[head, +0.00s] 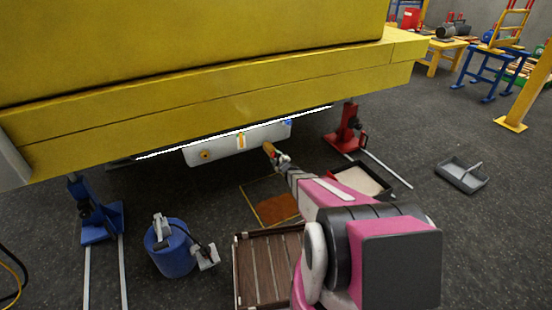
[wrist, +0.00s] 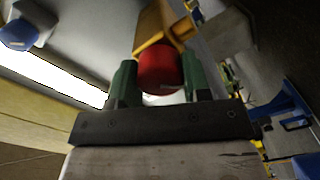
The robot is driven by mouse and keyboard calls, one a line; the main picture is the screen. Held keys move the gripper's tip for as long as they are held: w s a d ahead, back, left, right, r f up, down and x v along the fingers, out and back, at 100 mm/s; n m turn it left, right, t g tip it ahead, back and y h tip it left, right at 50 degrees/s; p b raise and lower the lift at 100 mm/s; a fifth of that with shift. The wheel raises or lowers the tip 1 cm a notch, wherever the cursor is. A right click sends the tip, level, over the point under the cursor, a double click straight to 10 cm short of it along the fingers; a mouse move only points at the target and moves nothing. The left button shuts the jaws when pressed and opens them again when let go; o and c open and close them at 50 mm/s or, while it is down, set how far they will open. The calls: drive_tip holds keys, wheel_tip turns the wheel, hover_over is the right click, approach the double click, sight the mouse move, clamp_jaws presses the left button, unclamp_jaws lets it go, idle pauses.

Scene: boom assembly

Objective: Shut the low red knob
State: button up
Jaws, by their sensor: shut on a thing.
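The red knob (wrist: 158,62) is round and sits between the two green fingers of my gripper (wrist: 160,84) in the wrist view. The gripper is shut on it. A yellow-orange bracket (wrist: 160,32) lies right at the knob's far side and covers part of it. In the head view my gripper (head: 281,159) reaches up to the right end of the white box (head: 225,146) under the yellow boom. I cannot make out the red knob there.
A blue knob (wrist: 20,34) shows beside a bright light strip (wrist: 50,75). The yellow boom (head: 220,95) hangs low over my arm. Below are a blue bucket (head: 172,256), a slatted wooden crate (head: 238,270), a black tray (head: 385,194) and a red jack stand (head: 347,132).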

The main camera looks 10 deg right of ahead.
idle(0.5)
drive_tip(key=o, duration=0.9)
drive_tip(key=shift+s, duration=0.1)
drive_tip(key=v, duration=1)
drive_tip(key=shift+s+d, duration=0.1)
drive_tip(key=shift+s, duration=0.25)
